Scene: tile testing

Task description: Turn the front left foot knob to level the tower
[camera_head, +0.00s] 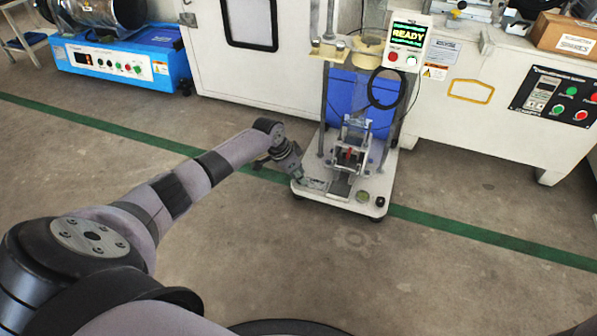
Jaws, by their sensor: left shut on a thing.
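The tower (327,118) stands on a pale base plate (345,202) on the concrete floor, with upright posts, a blue back panel and a red part low in its middle. My left arm reaches in from the left, and my left gripper (295,178) is at the plate's front left corner, pointing down and shut on the front left foot knob. The knob and fingertips are small and largely hidden there. The front right foot (377,218) shows as a dark stub under the plate. My right gripper is out of view.
A display (408,33) reading READY is at the tower's top right. White cabinets (236,75) stand behind, with a blue machine (123,62) at the left. A green line (440,223) crosses the floor. The floor in front is clear.

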